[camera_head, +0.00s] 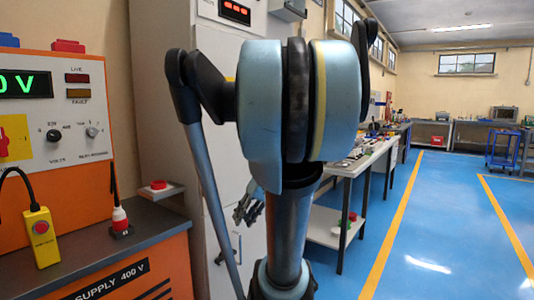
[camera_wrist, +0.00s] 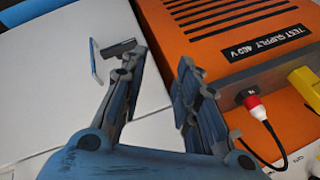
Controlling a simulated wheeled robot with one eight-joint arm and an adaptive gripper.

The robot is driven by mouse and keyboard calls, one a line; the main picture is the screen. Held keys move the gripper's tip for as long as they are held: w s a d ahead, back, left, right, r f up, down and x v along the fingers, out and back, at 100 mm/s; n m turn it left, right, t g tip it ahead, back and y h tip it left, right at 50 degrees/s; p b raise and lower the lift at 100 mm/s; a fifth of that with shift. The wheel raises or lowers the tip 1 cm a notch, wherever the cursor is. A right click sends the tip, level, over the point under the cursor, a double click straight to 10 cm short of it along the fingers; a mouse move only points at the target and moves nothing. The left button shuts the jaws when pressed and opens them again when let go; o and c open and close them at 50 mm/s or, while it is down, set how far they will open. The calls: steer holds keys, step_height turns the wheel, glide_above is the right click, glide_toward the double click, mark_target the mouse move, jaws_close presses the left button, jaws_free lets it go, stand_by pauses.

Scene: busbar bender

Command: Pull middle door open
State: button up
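The tall pale cabinet (camera_head: 160,90) stands behind my arm in the head view. Its door fronts are largely hidden by my arm, so I cannot tell the middle door's full outline. My gripper (camera_head: 246,208) is in front of the cabinet's lower part, small and partly covered by my arm. In the wrist view my gripper (camera_wrist: 152,80) has its two fingers apart with nothing between them. A handle-like bar (camera_wrist: 97,62) stands out from the pale door face (camera_wrist: 75,85), beside the left fingertip and outside the gap. I cannot tell whether they touch. The door face looks shut.
An orange test supply unit (camera_wrist: 225,30) stands close to the right of the fingers in the wrist view. In the head view a yellow pendant (camera_head: 41,238) and a red plug (camera_head: 120,218) are on its dark top. A workbench (camera_head: 360,165) stands right; blue floor (camera_head: 440,220) is open beyond.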

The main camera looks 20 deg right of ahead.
steer(key=w+d+r+n+t+y, duration=0.25)
steer(key=w+d+r, duration=0.3)
steer(key=w, duration=0.35)
steer(key=w+d+r+n+t+y, duration=0.1)
steer(key=w+d+r+t+y, duration=0.15)
steer(key=w+d+r, duration=0.45)
steer(key=w+d+r+n+t+y, duration=0.2)
steer(key=w+d, duration=0.1)
steer(key=d, duration=0.6)
steer(key=w+d+r+n+t+y, duration=0.1)
steer(key=w+d+n+t, duration=0.15)
steer(key=d, duration=0.65)
steer(key=shift+m+g, duration=0.25)
steer(key=shift+m, duration=0.05)
steer(key=x, duration=1.7)
steer(key=shift+w+a+r, duration=0.15)
steer(key=shift+w+r, duration=0.15)
steer(key=shift+w, duration=0.15)
jaws_close()
